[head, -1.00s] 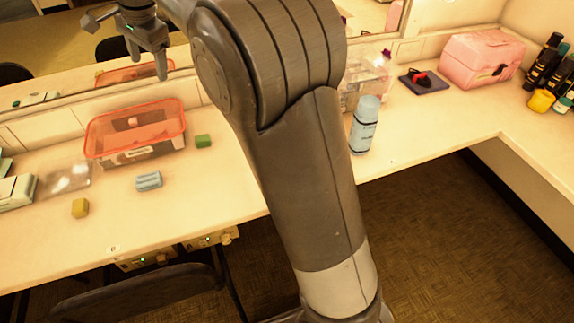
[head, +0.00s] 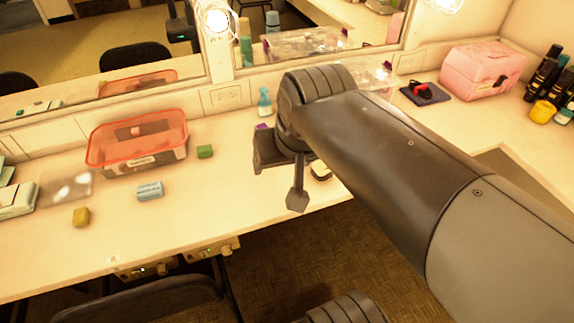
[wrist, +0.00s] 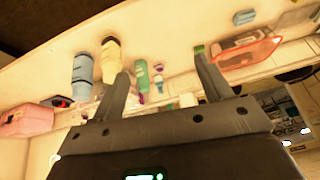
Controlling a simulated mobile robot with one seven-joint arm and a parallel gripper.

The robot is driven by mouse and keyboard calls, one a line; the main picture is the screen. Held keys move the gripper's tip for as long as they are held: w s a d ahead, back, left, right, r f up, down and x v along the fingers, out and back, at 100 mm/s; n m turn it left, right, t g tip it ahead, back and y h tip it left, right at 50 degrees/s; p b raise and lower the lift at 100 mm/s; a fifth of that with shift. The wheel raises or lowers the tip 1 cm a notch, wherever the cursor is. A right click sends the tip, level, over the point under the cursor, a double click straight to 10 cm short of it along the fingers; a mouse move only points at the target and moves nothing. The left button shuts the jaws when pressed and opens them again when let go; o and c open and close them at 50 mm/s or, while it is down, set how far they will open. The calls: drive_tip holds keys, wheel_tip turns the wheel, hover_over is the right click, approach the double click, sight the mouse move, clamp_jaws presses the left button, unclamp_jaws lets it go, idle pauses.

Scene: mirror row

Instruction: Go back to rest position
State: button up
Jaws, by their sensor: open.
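My gripper (wrist: 162,82) is open in the wrist view, its two dark fingers spread with nothing held between them. The counter and several bottles show beyond the fingers. In the head view my arm reaches in from the lower right to above the counter (head: 60,255).
A red-rimmed box (head: 137,163), green block (head: 205,151), blue block (head: 150,190) and yellow block (head: 81,217) lie left. A pink case (head: 483,68) stands back right. Mirrors line the back.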

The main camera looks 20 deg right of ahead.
drive_tip(key=s+f, duration=0.1)
drive_tip(key=s+f+n, duration=0.1)
drive_tip(key=shift+s+d+f, duration=0.25)
drive_tip(key=shift+s+d, duration=0.1)
drive_tip(key=shift+d, duration=0.05)
